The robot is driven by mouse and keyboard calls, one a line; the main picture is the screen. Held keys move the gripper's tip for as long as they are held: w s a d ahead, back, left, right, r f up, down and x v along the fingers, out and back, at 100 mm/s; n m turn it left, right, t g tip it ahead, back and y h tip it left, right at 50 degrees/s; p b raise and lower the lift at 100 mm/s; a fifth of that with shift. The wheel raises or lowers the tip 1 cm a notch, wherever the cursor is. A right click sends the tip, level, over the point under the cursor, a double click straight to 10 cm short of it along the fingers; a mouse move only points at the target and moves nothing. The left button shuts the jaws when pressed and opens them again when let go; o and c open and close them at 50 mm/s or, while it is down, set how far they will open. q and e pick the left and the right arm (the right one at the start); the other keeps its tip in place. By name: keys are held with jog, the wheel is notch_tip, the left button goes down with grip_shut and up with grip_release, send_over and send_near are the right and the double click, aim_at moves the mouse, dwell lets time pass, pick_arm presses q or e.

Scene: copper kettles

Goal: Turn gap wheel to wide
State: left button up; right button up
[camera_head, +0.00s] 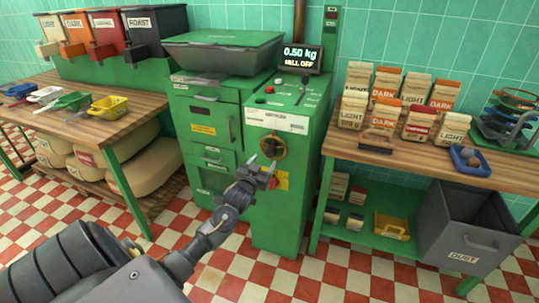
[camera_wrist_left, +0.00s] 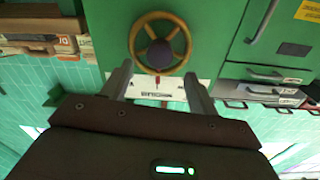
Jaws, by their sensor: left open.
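The gap wheel (camera_head: 272,146) is a small yellow-rimmed handwheel with a dark hub on the front of the green machine (camera_head: 278,210). It also shows in the left wrist view (camera_wrist_left: 160,19), upside down, beyond my fingertips. A white scale label with a red pointer (camera_wrist_left: 157,84) shows beside it there, too small to read. My left gripper (camera_head: 263,171) is open and empty, just below and in front of the wheel. In the left wrist view its two fingers (camera_wrist_left: 158,80) stand apart, with the wheel ahead between them; I see no contact. My right gripper is not in view.
A display (camera_head: 301,58) reads 0.50 kg above the machine. A green cabinet with drawers (camera_head: 210,130) adjoins on the left. A wooden counter with coffee bags (camera_head: 418,122) and a grey dust bin (camera_head: 468,235) stand right. The checkered floor in front is clear.

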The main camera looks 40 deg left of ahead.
aim_at(269, 154)
pick_arm(q)
jog(key=x, duration=0.7)
jog(key=shift+d+f, duration=0.1)
grip_shut()
